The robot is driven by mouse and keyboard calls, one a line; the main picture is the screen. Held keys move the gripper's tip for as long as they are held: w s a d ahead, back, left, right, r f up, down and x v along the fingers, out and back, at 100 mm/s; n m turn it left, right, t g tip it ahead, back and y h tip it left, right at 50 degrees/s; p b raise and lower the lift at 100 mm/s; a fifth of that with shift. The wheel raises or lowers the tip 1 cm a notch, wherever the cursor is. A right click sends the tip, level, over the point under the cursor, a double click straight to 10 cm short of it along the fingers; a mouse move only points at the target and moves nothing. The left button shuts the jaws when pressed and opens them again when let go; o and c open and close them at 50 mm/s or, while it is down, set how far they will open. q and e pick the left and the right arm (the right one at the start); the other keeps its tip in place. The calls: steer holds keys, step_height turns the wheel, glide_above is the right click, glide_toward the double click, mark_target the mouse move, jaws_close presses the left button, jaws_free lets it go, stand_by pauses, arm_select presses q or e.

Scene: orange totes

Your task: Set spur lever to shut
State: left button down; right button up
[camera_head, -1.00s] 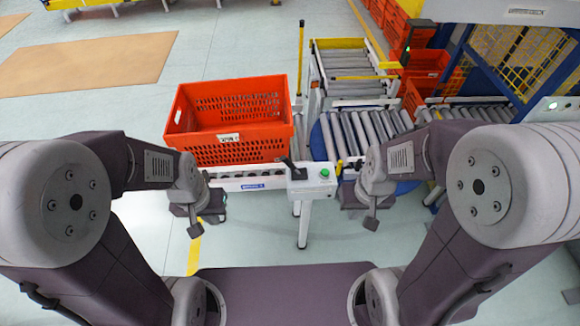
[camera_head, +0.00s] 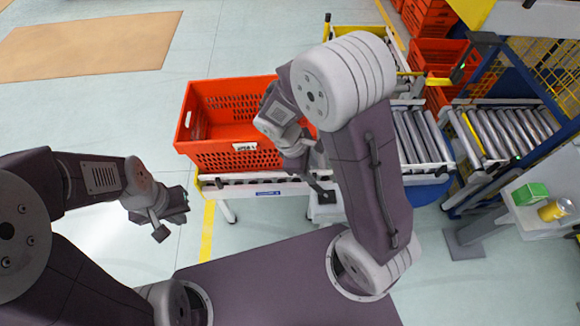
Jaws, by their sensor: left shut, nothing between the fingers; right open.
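The white control box (camera_head: 326,214) stands at the right end of the short roller conveyor and is mostly hidden by my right arm. The dark lever on its top cannot be told apart from my gripper here. My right gripper (camera_head: 319,188) is open, pointing down over the box; whether it touches the lever is unclear. My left gripper (camera_head: 166,221) is shut and empty, held over the floor to the left of the conveyor.
An orange tote (camera_head: 215,158) sits on the conveyor (camera_head: 255,188), just behind my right gripper. More rollers (camera_head: 420,135) lie to the right. A grey stand (camera_head: 530,218) at right holds a green box (camera_head: 530,193) and a yellow cylinder (camera_head: 556,209).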

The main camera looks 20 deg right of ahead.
mark_target(318, 188)
steer(key=shift+s+a+f+n, duration=0.2)
steer(key=shift+s+f+n, duration=0.2)
steer(key=shift+s+f, duration=0.85)
steer(key=x, duration=0.4)
steer(key=w+b+x, duration=0.1)
steer(key=x, duration=0.1)
steer(key=shift+f, duration=0.3)
steer(key=shift+s+d+f, duration=0.25)
steer(key=shift+s+f, duration=0.05)
steer(key=shift+w+a, duration=0.1)
steer(key=shift+w, duration=0.05)
steer(key=shift+c, duration=1.4)
steer(key=c, duration=0.6)
arm_select(q)
steer(key=shift+s+d+f, duration=0.1)
steer(key=shift+s+f, duration=0.25)
arm_select(e)
jaws_close()
